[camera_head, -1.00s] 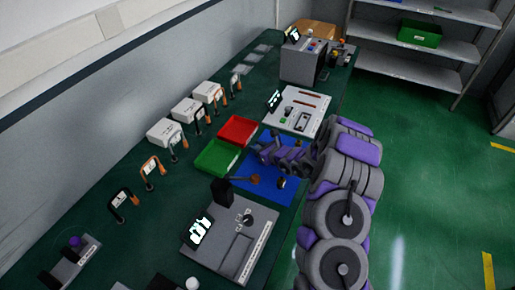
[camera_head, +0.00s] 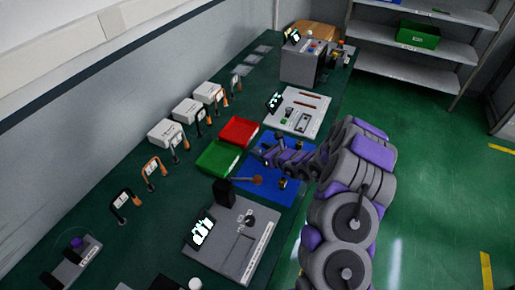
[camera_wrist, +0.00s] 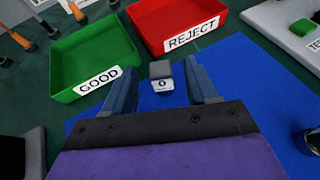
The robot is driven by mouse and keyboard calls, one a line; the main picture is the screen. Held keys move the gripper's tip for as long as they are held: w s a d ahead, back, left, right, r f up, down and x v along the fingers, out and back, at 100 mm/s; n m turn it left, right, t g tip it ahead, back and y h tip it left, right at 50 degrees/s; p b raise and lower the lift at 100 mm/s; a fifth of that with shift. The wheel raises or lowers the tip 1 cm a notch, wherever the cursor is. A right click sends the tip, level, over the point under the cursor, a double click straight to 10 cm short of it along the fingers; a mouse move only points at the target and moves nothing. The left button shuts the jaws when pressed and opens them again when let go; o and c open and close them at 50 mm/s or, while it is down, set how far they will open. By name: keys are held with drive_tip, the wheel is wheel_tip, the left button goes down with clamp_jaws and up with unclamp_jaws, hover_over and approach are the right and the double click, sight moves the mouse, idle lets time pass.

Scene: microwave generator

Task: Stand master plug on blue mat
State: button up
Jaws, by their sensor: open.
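The blue mat (camera_head: 285,195) lies on the green bench and fills much of the wrist view (camera_wrist: 245,80). My gripper (camera_wrist: 160,68) is open, its two fingers spread low over the mat's far side. A small block with a grey top and a white label marked "0" (camera_wrist: 161,76) shows between the fingers, with a gap on each side; it may be the master plug. My gripper (camera_head: 267,155) also shows in the head view, over the mat's far left part, where it hides the block. A dark, gold-banded piece (camera_wrist: 311,140) stands on the mat at the right.
A green GOOD tray (camera_wrist: 92,58) and a red REJECT tray (camera_wrist: 178,22) border the mat. A grey device with a screen (camera_head: 235,238) stands at the mat's near side. A light panel (camera_head: 298,110) lies beyond it. Several white boxes (camera_head: 167,133) line the wall.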

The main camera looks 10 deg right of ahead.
drive_tip(key=p+v, duration=0.1)
drive_tip(key=v, duration=0.8)
drive_tip(key=shift+d, duration=0.2)
drive_tip(key=s+a+r+n+g+y, duration=0.35)
drive_tip(key=a+r+n, duration=0.25)
drive_tip(key=a+r, duration=0.3)
drive_tip(key=s+a+r+n+g+y, duration=0.25)
drive_tip(key=s+a+r+n, duration=0.25)
drive_tip(key=a+r+n, duration=0.3)
drive_tip(key=s+a+r+n+g, duration=0.3)
drive_tip(key=s+a+r+n, duration=0.15)
drive_tip(key=s, duration=0.45)
drive_tip(key=s+d+n+g+h, duration=0.2)
drive_tip(key=s+n+g+h, duration=0.35)
drive_tip(key=s, duration=1.05)
drive_tip(key=s+d+n+t+h, duration=0.1)
drive_tip(key=s+d+n+h, duration=0.4)
drive_tip(key=s+d, duration=0.5)
drive_tip(key=d+h, duration=0.2)
drive_tip(key=d, duration=0.2)
drive_tip(key=shift+s+f+n+h, duration=0.3)
drive_tip(key=shift+f+h, duration=0.05)
